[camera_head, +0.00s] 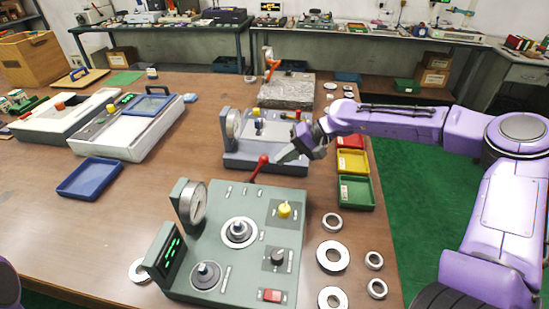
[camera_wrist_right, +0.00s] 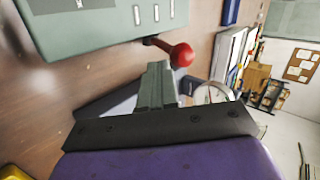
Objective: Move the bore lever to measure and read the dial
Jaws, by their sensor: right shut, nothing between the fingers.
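The grey-green measuring station (camera_head: 245,190) stands on the table with a round dial (camera_head: 194,204) at its left side; its reading is too small to make out. The bore lever, with a red ball end (camera_head: 263,159), sticks up from the station's far edge. In the right wrist view the red ball (camera_wrist_right: 182,55) is just beyond my fingertips. My right gripper (camera_head: 283,156) is shut and empty, just right of the lever's ball; I cannot tell whether they touch. My left gripper is not in view.
A second grey device (camera_head: 262,160) with a gauge stands behind the station. Yellow (camera_head: 352,161) and green (camera_head: 356,192) bins line the right table edge. Several metal rings (camera_head: 333,256) lie right of the station. A blue tray (camera_head: 90,178) lies at the left, with bare table around it.

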